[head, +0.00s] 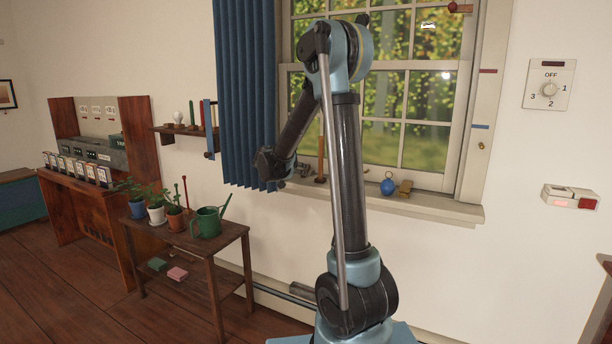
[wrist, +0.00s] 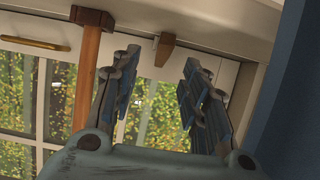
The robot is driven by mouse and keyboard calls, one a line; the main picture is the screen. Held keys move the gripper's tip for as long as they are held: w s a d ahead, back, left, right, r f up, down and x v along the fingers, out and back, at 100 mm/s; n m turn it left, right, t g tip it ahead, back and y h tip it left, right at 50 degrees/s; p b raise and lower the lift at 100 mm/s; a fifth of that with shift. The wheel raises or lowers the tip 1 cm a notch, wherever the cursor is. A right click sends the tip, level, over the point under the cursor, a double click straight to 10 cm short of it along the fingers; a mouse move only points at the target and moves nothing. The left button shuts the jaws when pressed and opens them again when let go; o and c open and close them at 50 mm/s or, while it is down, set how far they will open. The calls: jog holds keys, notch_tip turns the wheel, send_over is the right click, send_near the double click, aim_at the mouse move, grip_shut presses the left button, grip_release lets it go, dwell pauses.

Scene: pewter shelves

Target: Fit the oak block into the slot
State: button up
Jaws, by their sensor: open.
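My gripper (wrist: 162,65) is open and empty, its two fingers apart in the wrist view. In the head view my gripper (head: 302,170) is small and dark, at the left end of the window sill. The wrist view looks upside down, with the sill along its top. A small brown wooden block (wrist: 166,46), possibly the oak block, is at the sill between the fingertips' directions, beyond them. I see no contact with it. I cannot pick this block out in the head view. I cannot make out the slot in either view.
An orange-brown post (head: 321,158) on a dark base stands on the sill (head: 430,208) beside my gripper; the post also shows in the wrist view (wrist: 86,75). A blue curtain (head: 246,90) hangs left. A blue ball (head: 388,187) and a brassy block (head: 404,188) sit further right.

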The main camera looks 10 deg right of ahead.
jog(key=shift+x, duration=3.7)
jog(key=shift+w+a, duration=0.1)
jog(key=shift+a, duration=0.1)
grip_shut()
